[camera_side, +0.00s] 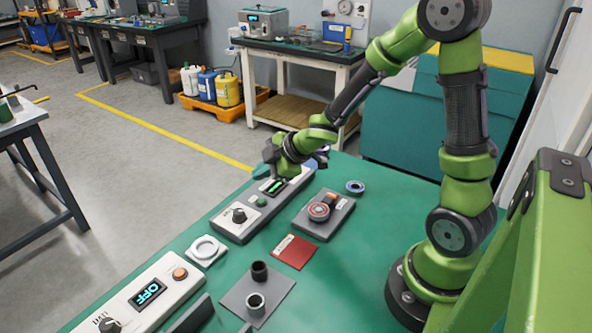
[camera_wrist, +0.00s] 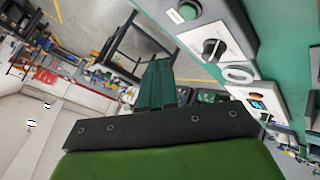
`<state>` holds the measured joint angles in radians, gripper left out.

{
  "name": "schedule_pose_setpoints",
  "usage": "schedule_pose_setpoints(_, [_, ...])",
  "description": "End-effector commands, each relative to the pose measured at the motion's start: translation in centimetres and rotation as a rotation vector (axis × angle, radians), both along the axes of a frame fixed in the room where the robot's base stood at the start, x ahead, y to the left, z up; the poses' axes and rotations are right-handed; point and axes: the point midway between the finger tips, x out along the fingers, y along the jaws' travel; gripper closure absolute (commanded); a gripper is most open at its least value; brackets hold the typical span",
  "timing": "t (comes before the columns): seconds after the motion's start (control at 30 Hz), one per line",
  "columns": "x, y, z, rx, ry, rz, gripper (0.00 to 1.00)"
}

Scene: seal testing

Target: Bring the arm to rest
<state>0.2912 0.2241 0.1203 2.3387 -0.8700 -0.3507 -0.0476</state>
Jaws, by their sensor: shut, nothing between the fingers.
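My gripper (camera_side: 272,160) hangs at the end of my green arm in the side view, above the far part of the green table (camera_side: 375,235). It is shut and empty, apart from the loose items on the table.
Below my gripper stands a grey-white device with a black knob (camera_side: 239,215).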

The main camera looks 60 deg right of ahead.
Motion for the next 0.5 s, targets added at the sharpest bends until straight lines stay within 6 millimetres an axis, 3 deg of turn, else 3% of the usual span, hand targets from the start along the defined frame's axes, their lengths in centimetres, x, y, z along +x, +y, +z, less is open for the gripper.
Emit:
schedule_pose_setpoints(0.13, [-0.5,-1.0,-0.7,0.005,0.047,-0.081,1.00])
schedule_pose_setpoints(0.23, [-1.9,-3.0,-1.1,0.028,0.118,-0.254,1.00])
schedule_pose_setpoints(0.37, [-4.8,-4.9,1.1,0.103,0.182,-0.556,1.00])
schedule_pose_setpoints(0.5, [-9.2,-4.2,4.6,0.275,0.245,-0.855,1.00])
